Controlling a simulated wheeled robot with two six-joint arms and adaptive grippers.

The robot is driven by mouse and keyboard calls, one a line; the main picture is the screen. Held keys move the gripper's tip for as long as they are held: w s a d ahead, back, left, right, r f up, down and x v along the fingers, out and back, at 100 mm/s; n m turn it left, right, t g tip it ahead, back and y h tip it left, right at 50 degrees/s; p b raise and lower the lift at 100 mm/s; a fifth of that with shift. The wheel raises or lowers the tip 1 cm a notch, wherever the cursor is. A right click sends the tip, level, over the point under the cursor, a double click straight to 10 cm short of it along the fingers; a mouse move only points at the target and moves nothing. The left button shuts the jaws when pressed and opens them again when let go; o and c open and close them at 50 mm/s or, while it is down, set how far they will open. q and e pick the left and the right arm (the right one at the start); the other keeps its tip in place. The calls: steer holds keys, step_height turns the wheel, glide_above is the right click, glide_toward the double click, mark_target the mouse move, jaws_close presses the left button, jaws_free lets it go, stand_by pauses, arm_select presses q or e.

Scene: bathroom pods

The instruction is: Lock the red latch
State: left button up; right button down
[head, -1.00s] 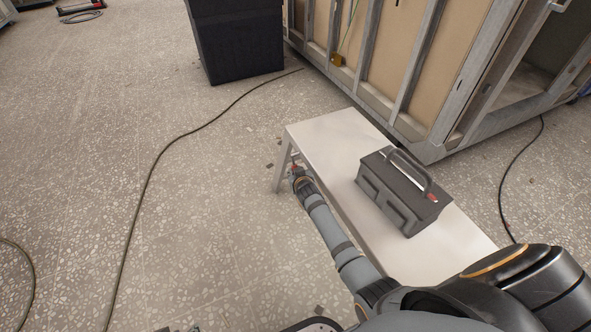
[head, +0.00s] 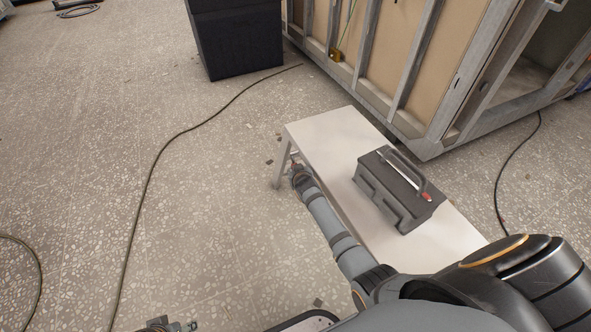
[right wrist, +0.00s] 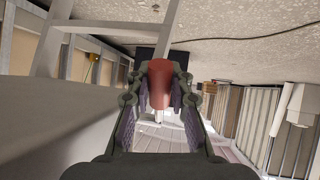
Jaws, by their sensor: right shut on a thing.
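My right gripper (right wrist: 158,100) is shut on a red, rounded, handle-like piece, which I take to be the red latch (right wrist: 158,80). The piece stands between the two dark fingers, with a small pale tip below it. In the head view my right gripper (head: 297,168) is low beside the left long side of the white bench (head: 330,135), close to its far leg.
A framed pod wall (head: 400,75) is just behind. A black box (head: 238,40) stands farther back.

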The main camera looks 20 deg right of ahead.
steer(key=shift+s+f, duration=0.1)
steer(key=shift+f, duration=0.1)
steer(key=c, duration=1.6)
jaws_free()
steer(key=o, duration=0.4)
steer(key=shift+r, duration=0.15)
